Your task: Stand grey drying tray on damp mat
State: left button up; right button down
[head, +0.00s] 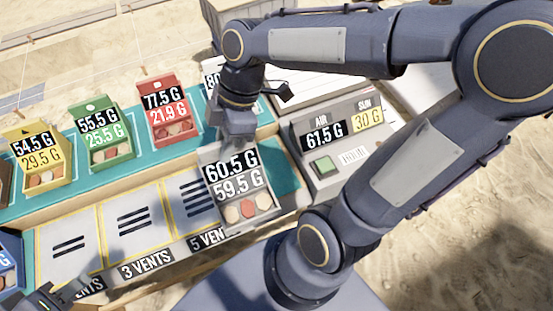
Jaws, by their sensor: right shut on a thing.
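The grey drying tray (236,219) shows 60.5 G over 59.5 G and carries a few small round pieces. My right gripper (236,142) is shut on its upper back edge. The tray is in front of the 5 VENTS bay's right end and partly covers it; whether it touches the surface below cannot be told. I cannot tell which surface is the damp mat; a teal surface (287,180) shows beside the tray, and several slotted grey pads lie left of it. My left gripper (62,296) is at the bottom left, cut by the frame, its jaws unclear.
A grey meter box (340,160) reads AIR 61.5 G, SUN 30 G and has a green button. Yellow (40,160), green (104,136) and red (170,112) trays stand along the back row. A blue tray (8,275) shows at the left edge. My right arm covers much of the right side.

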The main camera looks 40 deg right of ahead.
jog(key=w+d+f+p, duration=0.2)
jog(key=w+d+f, duration=0.6)
jog(key=f, duration=0.5)
jog(key=d, duration=0.2)
jog(key=shift+w+d+p, duration=0.35)
jog(key=shift+w, duration=0.05)
jog(key=shift+f, duration=0.15)
jog(key=c, duration=1.3)
grip_release()
